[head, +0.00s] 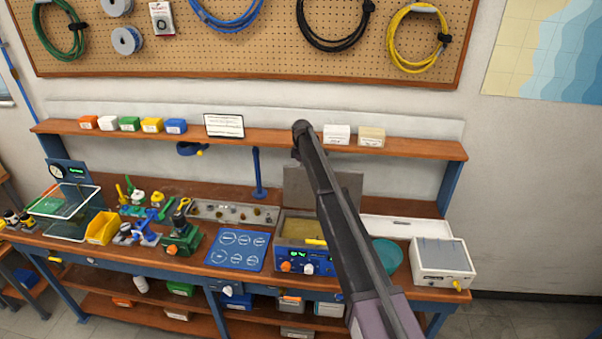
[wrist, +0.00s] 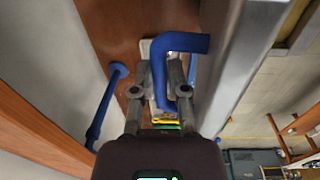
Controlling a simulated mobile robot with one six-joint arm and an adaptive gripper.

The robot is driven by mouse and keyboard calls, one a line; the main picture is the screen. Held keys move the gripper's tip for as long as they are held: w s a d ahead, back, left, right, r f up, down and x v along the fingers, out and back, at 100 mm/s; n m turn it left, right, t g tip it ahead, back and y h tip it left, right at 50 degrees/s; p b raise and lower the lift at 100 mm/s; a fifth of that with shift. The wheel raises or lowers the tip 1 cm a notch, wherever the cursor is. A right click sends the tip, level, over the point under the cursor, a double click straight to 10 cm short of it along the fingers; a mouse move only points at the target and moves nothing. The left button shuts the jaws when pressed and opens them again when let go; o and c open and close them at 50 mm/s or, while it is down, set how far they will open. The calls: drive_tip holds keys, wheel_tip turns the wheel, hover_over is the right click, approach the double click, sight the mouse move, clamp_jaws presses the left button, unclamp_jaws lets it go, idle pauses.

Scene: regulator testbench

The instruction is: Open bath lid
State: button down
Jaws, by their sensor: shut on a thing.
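The bath (head: 318,268) is a box with a blue front panel, a green display and an orange knob, on the bench right of centre. Its tank (head: 293,231) is uncovered and shows a yellowish inside. The grey lid (head: 300,188) stands raised, roughly upright, at the bath's back edge. In the wrist view the lid (wrist: 236,70) is a grey slab with a bent blue handle (wrist: 183,43). My gripper (wrist: 158,85) is shut on this handle, its fingers on either side of the bar. In the head view my arm hides the gripper and part of the lid.
A blue mat (head: 238,249) lies left of the bath. A teal round dish (head: 388,253) and a white box device (head: 440,262) stand to its right. A wooden shelf (head: 275,137) with small boxes runs above and behind the lid.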

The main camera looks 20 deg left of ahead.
drive_tip(key=shift+w, duration=0.55)
drive_tip(key=c, duration=0.7)
unclamp_jaws()
drive_tip(key=shift+w+f, duration=0.1)
drive_tip(key=shift+w, duration=0.05)
drive_tip(key=shift+o, duration=0.2)
drive_tip(key=shift+w+f, duration=0.15)
drive_tip(key=shift+f, duration=0.1)
drive_tip(key=shift+s+r, duration=0.1)
drive_tip(key=shift+s, duration=0.2)
